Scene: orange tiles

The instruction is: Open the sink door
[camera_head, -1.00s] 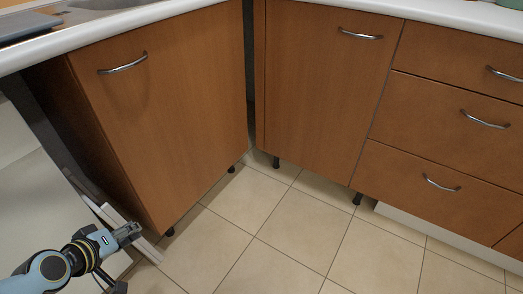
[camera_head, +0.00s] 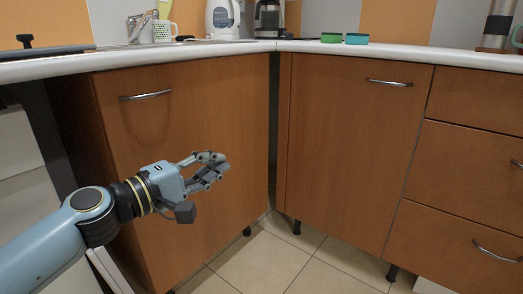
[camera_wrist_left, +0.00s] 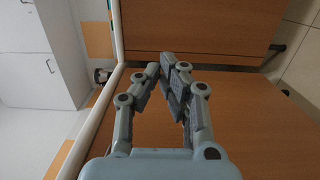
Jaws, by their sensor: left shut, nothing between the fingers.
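The sink door (camera_head: 190,130) is a brown wooden panel under the counter on the left in the head view. It is closed. Its curved metal handle (camera_head: 146,96) is near the upper left corner of the panel. My left gripper (camera_head: 224,168) is in front of the door, lower and to the right of the handle, apart from it. Its fingers are shut and empty. In the left wrist view the fingers (camera_wrist_left: 164,72) show against wooden fronts; I cannot make out the handle there. My right gripper is not in view.
A second wooden cabinet door (camera_head: 350,150) stands to the right, with drawers (camera_head: 470,150) beside it. The white countertop (camera_head: 200,50) holds a kettle (camera_head: 222,18), a mug (camera_head: 164,31) and sponges (camera_head: 356,39). The tiled floor (camera_head: 265,262) between the cabinets is clear.

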